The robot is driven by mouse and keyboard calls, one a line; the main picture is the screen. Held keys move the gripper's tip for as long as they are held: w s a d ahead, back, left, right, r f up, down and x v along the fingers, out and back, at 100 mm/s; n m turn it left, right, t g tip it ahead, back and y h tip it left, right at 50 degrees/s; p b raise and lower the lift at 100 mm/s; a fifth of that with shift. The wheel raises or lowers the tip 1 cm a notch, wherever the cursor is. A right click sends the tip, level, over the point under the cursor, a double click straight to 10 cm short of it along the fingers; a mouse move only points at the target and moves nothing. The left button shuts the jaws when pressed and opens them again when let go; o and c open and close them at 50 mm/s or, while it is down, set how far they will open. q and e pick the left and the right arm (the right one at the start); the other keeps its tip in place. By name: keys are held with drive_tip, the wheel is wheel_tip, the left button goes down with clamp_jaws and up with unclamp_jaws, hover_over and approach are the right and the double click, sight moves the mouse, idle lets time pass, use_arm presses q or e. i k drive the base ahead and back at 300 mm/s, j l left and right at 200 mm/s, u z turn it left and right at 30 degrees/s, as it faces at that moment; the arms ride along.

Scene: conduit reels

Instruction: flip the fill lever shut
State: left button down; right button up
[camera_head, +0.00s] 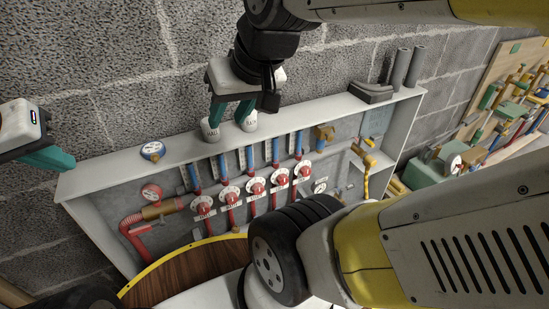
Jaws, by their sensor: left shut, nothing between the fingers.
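A panel box (110,170) on the wall holds pipes, gauges and valves. I cannot tell for sure which part is the fill lever. A brass fitting with a small yellow handle (369,143) sits at the panel's right side, above a yellow-banded pipe (366,182). My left gripper (60,158) is shut and empty, left of the panel and well away from these fittings. My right gripper (231,112) has its teal fingers apart, above the panel's top ledge by two white cups (210,130). Nothing shows between its fingers.
Several red valve knobs (256,186) line the panel's middle. My arm links cover the lower right. A tool board (505,65) hangs at far right.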

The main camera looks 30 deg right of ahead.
sight(367, 142)
drive_tip(key=z, duration=1.05)
drive_tip(key=i+l+z, duration=0.15)
drive_tip(key=l, duration=0.15)
drive_tip(key=l+z, duration=0.15)
drive_tip(key=l, duration=0.15)
drive_tip(key=i+l+z, duration=0.15)
drive_tip(key=l, duration=0.15)
drive_tip(key=k+l+u, duration=0.3)
drive_tip(key=k+l, duration=0.1)
drive_tip(key=l, duration=0.05)
